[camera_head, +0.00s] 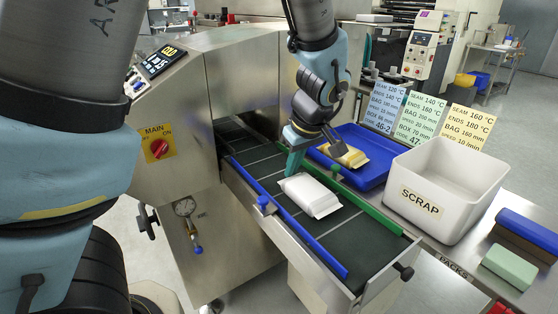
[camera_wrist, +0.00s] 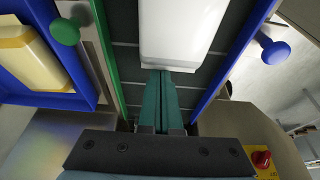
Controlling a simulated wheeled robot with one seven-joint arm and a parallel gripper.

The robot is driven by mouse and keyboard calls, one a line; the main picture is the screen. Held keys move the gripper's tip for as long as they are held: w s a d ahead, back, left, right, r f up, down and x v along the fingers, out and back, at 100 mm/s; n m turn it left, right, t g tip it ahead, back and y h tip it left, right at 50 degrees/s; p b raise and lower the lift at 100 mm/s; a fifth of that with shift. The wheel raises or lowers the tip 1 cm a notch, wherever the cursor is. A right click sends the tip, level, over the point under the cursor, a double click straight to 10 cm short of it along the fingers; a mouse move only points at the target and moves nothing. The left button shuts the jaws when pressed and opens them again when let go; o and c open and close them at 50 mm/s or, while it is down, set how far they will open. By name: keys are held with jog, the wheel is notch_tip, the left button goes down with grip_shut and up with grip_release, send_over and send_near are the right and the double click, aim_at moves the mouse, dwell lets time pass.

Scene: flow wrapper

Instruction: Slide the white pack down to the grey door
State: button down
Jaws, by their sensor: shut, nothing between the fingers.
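The white pack (camera_head: 310,195) lies flat on the dark conveyor belt (camera_head: 360,238), between a blue rail and a green rail. It also shows in the wrist view (camera_wrist: 183,30), at the top middle. My gripper (camera_head: 292,168) is shut and empty, its teal fingers pointing down at the pack's upper end. In the wrist view the fingertips (camera_wrist: 161,76) are at the pack's end edge; they look close to or touching it. A grey metal end piece (camera_head: 388,268) is at the belt's lower end; I cannot tell whether it is the grey door.
A blue tray (camera_head: 372,178) with a yellow pack (camera_head: 348,157) stands right of the belt, beside a white SCRAP bin (camera_head: 447,185). The blue rail (camera_head: 290,220) and green rail (camera_head: 372,208) border the belt. The belt below the pack is clear.

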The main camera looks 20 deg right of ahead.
aim_at(327, 196)
jog(key=s, duration=0.4)
jog(key=s+d, duration=0.1)
jog(key=s, duration=0.3)
jog(key=s+d, duration=0.1)
jog(key=s, duration=0.3)
jog(key=shift+d, duration=0.1)
jog(key=shift+w, duration=0.1)
jog(key=shift+w, duration=0.3)
jog(key=w, duration=0.3)
jog(key=shift+a+r, duration=0.3)
jog(key=shift+r, duration=0.05)
jog(key=v, duration=0.9)
jog(key=shift+r+b, duration=0.15)
jog(key=shift+b, duration=0.3)
jog(key=w+a+f+g, duration=0.1)
jog(key=w+a+f, duration=0.1)
jog(key=w+a, duration=0.5)
jog(key=w+a+f+m+p, duration=0.1)
jog(key=w+a, duration=0.1)
jog(key=a, duration=0.7)
jog(key=w+a+f+m+p, duration=0.1)
jog(key=w+a, duration=0.1)
jog(key=a, duration=0.8)
jog(key=w+a+f+m+g+h+p, duration=0.1)
jog(key=w+a+f, duration=0.1)
jog(key=a, duration=0.7)
jog(key=shift+w+a, duration=0.3)
jog(key=shift+a, duration=0.05)
